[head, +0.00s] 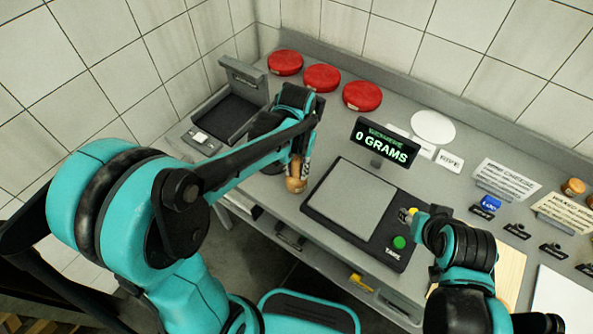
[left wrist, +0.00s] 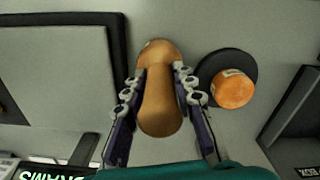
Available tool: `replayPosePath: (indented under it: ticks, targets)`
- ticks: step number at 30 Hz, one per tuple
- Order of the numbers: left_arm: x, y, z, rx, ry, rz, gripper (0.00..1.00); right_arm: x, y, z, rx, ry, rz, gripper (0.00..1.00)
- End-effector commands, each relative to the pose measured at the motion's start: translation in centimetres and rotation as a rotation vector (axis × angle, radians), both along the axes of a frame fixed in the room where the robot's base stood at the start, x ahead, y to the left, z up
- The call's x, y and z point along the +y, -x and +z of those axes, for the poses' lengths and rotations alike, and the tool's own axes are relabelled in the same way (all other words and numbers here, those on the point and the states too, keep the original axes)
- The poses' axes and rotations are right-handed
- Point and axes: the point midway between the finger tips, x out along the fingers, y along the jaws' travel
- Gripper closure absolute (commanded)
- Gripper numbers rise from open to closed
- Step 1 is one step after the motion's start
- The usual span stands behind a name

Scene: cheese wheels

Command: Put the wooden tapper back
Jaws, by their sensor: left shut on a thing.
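The wooden tapper (left wrist: 160,100) is a smooth tan-brown piece with rounded ends. My left gripper (left wrist: 161,88) is shut on it, one finger on each side of its narrower middle. In the head view the tapper's rounded end (head: 295,185) shows below my left gripper (head: 300,165), left of the scale. In the left wrist view a dark round disc (left wrist: 212,68) lies just right of the tapper, with a small orange round thing (left wrist: 235,90) on it. My right arm is at the right in the head view; its finger opening is unclear.
The scale (head: 352,195) lies right of the tapper; its display (head: 384,146) reads 0 grams. Three red cheese wheels (head: 322,77) stand along the back. A dark tray (head: 228,115) is at the back left. Label cards (head: 506,177) and small jars (head: 573,187) are at the right.

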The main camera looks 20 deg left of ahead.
Motion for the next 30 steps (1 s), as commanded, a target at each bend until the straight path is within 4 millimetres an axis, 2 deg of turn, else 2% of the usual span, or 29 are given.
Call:
replayPosePath:
  ticks: [10,11,12,13,23,26,30]
  targets:
    - [0.0,0.0,-0.4,0.000,0.000,0.000,1.00,0.0,0.0,-0.3,0.000,0.000,0.000,0.60]
    - [0.0,0.0,-0.3,0.000,0.000,0.000,0.69,0.0,0.0,-0.2,0.000,0.000,0.000,0.60]
    - [0.0,0.0,-0.3,0.000,0.000,0.000,0.58,0.0,0.0,-0.2,0.000,0.000,0.000,0.60]
    - [0.0,0.0,-0.3,0.000,0.000,0.000,0.53,0.0,0.0,-0.2,0.000,0.000,0.000,0.60]
    - [0.0,0.0,0.0,0.000,0.000,0.000,0.53,0.0,0.0,0.0,0.000,0.000,0.000,0.60]
    - [0.0,0.0,1.0,0.000,0.000,0.000,0.53,0.0,0.0,0.5,0.000,0.000,0.000,0.60]
    - [0.0,0.1,3.8,0.000,0.000,0.000,0.53,0.0,0.0,1.5,0.000,0.000,0.000,0.60]
